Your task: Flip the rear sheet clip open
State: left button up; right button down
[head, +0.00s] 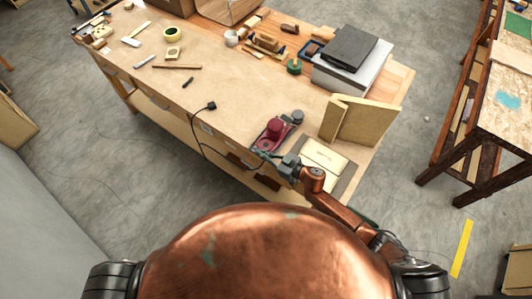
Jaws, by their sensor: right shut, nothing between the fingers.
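A dark red sander (274,132) sits near the front edge of the workbench. A grey round part (297,117) shows at its far right end. The rear sheet clip is too small to make out. My right gripper (264,154) is shut and empty, at the near side of the sander. Its fingertips are close to the sander's lower edge, and I cannot tell whether they touch it. My left gripper is not in view.
A black cord with a plug (211,106) lies left of the sander and hangs over the bench (225,80) edge. A bent tan panel (357,120) stands on the right. A pale sheet (322,158) lies beside my right gripper. A dark box (347,47) stands behind.

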jog(key=shift+r+p, duration=0.6)
jog(key=s+d+r+p, duration=0.2)
jog(key=s+d+r, duration=0.3)
jog(key=s+d, duration=0.1)
jog(key=shift+d, duration=0.75)
jog(key=shift+s, duration=0.1)
